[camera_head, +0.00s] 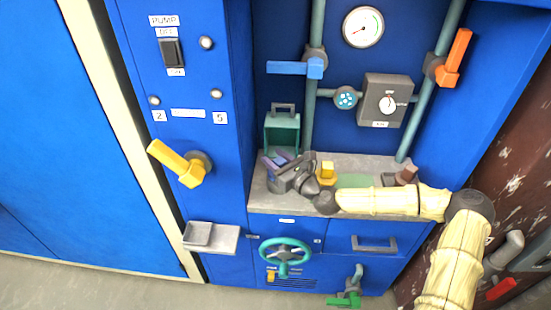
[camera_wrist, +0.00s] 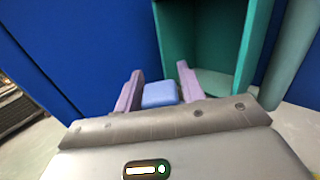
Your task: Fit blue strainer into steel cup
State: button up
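My gripper (camera_head: 281,160) is over the left part of the grey counter, in front of the green box. In the wrist view its two purple fingers (camera_wrist: 159,84) stand on either side of a small blue block-like piece, which I take to be the blue strainer (camera_wrist: 160,95). The fingers appear closed on it. In the head view the strainer is small and partly hidden by my gripper. No steel cup is clear to me; a grey square open holder (camera_head: 198,234) on the ledge at lower left may be it.
The green box (camera_head: 282,132), open at the front, stands at the counter's back left. A yellow piece (camera_head: 327,172) and a brown block (camera_head: 406,175) are on the grey counter (camera_head: 262,200). A yellow lever (camera_head: 178,162) juts out at left. A green handwheel (camera_head: 286,256) is below.

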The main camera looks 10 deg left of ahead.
jog(key=shift+o, duration=0.9)
jog(key=shift+d+r+p, duration=0.1)
jog(key=shift+r+p, duration=0.2)
jog(key=shift+r, duration=0.1)
jog(key=v, duration=1.2)
jog(key=shift+f, duration=0.1)
